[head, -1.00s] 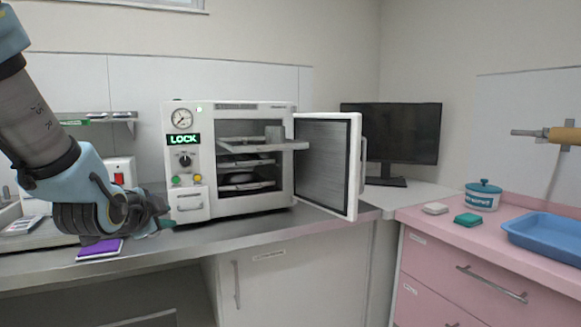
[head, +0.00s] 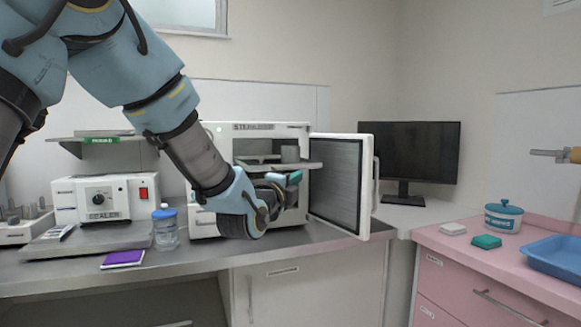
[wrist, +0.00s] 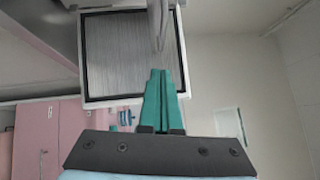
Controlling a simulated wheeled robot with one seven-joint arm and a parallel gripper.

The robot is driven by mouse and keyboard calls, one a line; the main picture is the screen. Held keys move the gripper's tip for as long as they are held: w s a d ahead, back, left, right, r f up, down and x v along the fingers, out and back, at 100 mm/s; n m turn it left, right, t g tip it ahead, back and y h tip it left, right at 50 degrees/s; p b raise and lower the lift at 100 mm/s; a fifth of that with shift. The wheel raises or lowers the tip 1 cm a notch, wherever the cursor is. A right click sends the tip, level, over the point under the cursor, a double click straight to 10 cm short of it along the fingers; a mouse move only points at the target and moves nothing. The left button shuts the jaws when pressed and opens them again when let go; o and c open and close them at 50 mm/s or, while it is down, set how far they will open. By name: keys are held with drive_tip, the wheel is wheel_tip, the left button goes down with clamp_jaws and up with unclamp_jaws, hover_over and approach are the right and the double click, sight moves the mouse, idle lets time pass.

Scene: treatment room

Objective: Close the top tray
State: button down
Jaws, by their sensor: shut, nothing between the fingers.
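The sterilizer (head: 272,128) stands on the counter with its door (head: 340,185) swung open to the right. The top tray (head: 311,165) sticks out of the chamber toward the front, and a small grey block-like item (head: 290,154) stands on it. My gripper (head: 294,178) is at the chamber opening, just below the front end of the top tray. Its teal fingers are shut and empty; I cannot tell whether they touch the tray. The wrist view shows the shut fingers (wrist: 160,85) and the open door (wrist: 115,50) behind them. My arm hides the sterilizer's control panel and lower trays.
A sealer (head: 100,198), a blue-lidded jar (head: 165,230) and a purple pad (head: 123,258) are on the counter to the left. A monitor (head: 408,145) stands behind the door. A pink cabinet top with a blue tray (head: 560,255) is at right.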

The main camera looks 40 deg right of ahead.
drive_tip(key=w, duration=0.1)
drive_tip(key=w+d+p, duration=0.1)
drive_tip(key=w, duration=0.2)
drive_tip(key=shift+d+r+p, duration=0.3)
drive_tip(key=shift+d+r, duration=0.05)
